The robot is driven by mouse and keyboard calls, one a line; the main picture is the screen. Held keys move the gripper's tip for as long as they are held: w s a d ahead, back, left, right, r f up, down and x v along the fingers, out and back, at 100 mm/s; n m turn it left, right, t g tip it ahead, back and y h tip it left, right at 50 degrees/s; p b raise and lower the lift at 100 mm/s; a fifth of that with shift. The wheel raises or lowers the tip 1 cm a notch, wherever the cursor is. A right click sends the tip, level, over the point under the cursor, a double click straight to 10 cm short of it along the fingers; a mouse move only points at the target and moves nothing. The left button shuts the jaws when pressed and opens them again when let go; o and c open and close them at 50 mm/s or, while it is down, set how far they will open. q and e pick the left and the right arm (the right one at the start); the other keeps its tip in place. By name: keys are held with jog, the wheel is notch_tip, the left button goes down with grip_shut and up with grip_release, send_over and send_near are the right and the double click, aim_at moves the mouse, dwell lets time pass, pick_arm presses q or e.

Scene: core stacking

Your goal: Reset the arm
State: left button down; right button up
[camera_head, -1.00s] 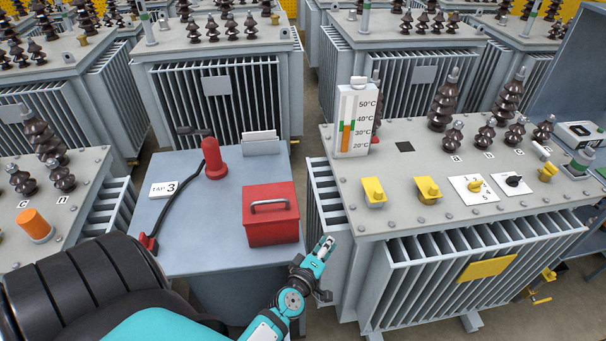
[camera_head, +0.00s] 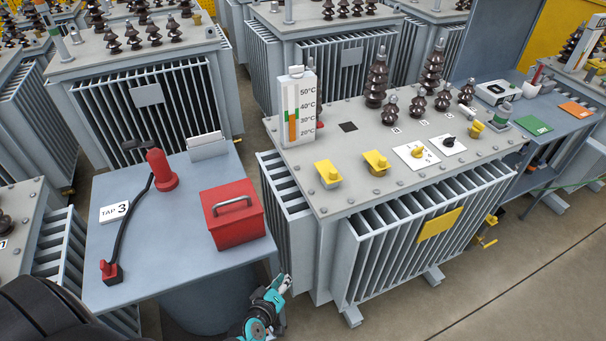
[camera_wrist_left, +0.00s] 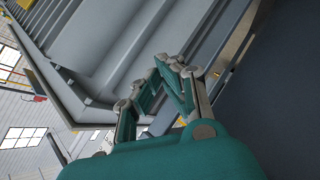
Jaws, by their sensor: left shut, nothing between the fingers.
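My left gripper (camera_head: 283,284) is at the bottom of the head view, low in front of the gap between the blue-grey table and the large grey transformer. Its teal and grey fingers are shut and empty. In the left wrist view the shut fingers (camera_wrist_left: 172,66) show close up, with the transformer's grey metal (camera_wrist_left: 105,50) behind them. I cannot tell whether they touch it. My right gripper is not in either view.
The table (camera_head: 185,240) holds a red toolbox (camera_head: 233,213), a red handle on a cable (camera_head: 161,170) and a "TAP 3" card (camera_head: 115,211). The transformer (camera_head: 400,235) carries a thermometer gauge (camera_head: 300,108) and yellow fittings. Open floor (camera_head: 490,290) lies at the right.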

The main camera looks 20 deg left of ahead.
pick_arm(q)
jog(key=s+d+f+m+g+h, duration=0.1)
jog(key=s+d+f+m+g, duration=0.2)
jog(key=s+f, duration=0.6)
jog(key=s+d+f+m+g, duration=0.1)
jog(key=s+f+m+g, duration=0.3)
jog(key=s+f, duration=0.5)
jog(key=s+a+f+m+g, duration=0.2)
jog(key=s+f+m, duration=0.1)
jog(key=s, duration=0.5)
jog(key=s+a+f+m+g, duration=0.2)
jog(key=s+f+m, duration=0.2)
jog(key=s, duration=0.5)
jog(key=shift+s+y, duration=0.25)
jog(key=shift+y, duration=0.05)
